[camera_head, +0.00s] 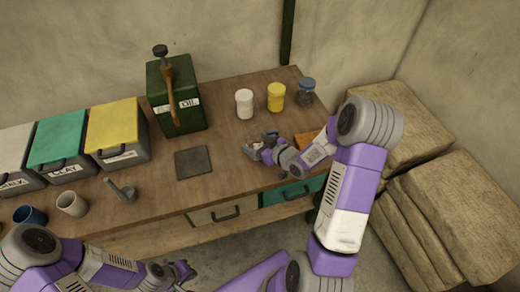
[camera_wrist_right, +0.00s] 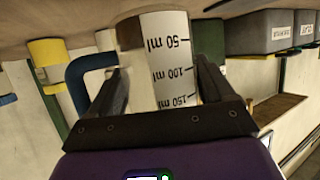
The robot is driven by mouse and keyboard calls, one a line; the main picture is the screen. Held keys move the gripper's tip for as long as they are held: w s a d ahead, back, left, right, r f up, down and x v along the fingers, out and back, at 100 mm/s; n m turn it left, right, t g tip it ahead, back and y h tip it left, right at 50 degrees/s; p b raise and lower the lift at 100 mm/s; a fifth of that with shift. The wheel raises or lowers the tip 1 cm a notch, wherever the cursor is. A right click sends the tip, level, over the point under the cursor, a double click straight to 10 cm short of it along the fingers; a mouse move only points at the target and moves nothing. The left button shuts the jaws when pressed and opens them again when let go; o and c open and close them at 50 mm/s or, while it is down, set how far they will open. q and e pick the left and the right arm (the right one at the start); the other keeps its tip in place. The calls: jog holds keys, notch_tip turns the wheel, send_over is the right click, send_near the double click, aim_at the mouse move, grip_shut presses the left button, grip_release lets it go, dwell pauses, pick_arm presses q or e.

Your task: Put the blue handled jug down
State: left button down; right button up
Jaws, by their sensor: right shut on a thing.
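The jug (camera_wrist_right: 165,60) is a pale cylinder with 50, 100 and 150 ml marks and a blue handle (camera_wrist_right: 88,75). In the right wrist view it stands between the two fingers of my right gripper (camera_wrist_right: 160,95), which is shut on it, with the handle to the left. In the head view my right gripper (camera_head: 258,148) is over the right part of the workbench (camera_head: 225,190); the jug is small and mostly hidden there, and its gap to the top cannot be told. My left gripper (camera_head: 183,272) is low, in front of the bench; its jaws are too small to read.
A dark square plate (camera_head: 193,162) lies left of the right gripper. White (camera_head: 244,104), yellow (camera_head: 276,97) and grey-blue (camera_head: 306,92) containers stand behind.

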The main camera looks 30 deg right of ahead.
jog(key=shift+f+b, duration=0.4)
jog(key=shift+f, duration=1.5)
jog(key=shift+f, duration=0.1)
jog(key=o, duration=1)
